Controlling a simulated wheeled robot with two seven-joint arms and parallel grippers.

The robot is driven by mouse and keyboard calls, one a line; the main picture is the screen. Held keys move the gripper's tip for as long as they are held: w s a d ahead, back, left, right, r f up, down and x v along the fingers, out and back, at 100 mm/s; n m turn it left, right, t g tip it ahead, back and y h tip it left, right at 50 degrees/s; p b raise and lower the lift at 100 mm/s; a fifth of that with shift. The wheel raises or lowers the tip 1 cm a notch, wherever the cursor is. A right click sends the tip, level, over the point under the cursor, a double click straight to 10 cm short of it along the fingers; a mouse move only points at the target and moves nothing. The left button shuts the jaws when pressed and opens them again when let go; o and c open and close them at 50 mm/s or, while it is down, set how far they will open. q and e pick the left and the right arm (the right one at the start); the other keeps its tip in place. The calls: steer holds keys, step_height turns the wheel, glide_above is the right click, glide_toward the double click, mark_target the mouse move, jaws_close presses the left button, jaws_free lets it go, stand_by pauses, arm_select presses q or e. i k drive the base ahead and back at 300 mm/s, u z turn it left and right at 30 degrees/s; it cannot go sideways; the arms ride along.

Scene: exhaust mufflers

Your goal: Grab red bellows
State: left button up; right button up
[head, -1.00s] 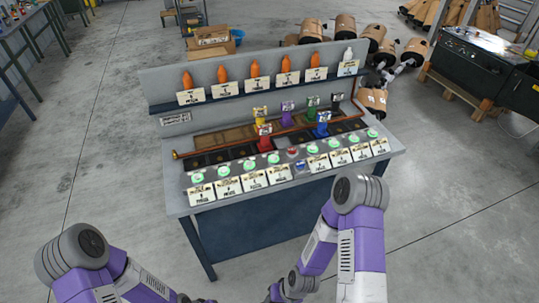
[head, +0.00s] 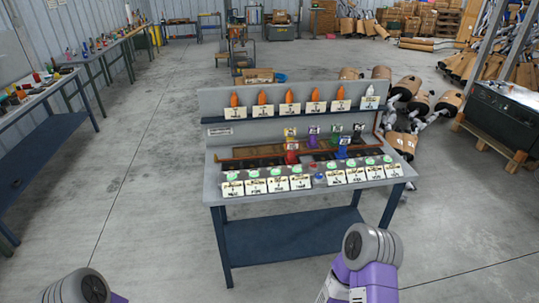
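A red piece (head: 291,156), likely the red bellows, stands in the front row of the dark tray on the workbench (head: 212,190), left of the middle. It has a small label card above it. A blue bellows (head: 342,152), a yellow one (head: 290,138), a purple one (head: 312,140) and a green one (head: 335,138) stand near it, with a dark one at the right. Only my purple and grey arm links show at the bottom edge. Both my grippers are out of view, so their state is hidden.
Orange cones (head: 286,97) and a white one line the bench's upper shelf. Labelled cards and green buttons line its front edge. Brown cylinders (head: 400,142) lie at the right behind the bench. A long side table (head: 50,140) runs along the left. The floor between is clear.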

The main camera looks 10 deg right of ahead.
mark_target(291, 146)
steer(key=u, duration=0.55)
steer(key=i, duration=0.7)
steer(key=u, duration=0.2)
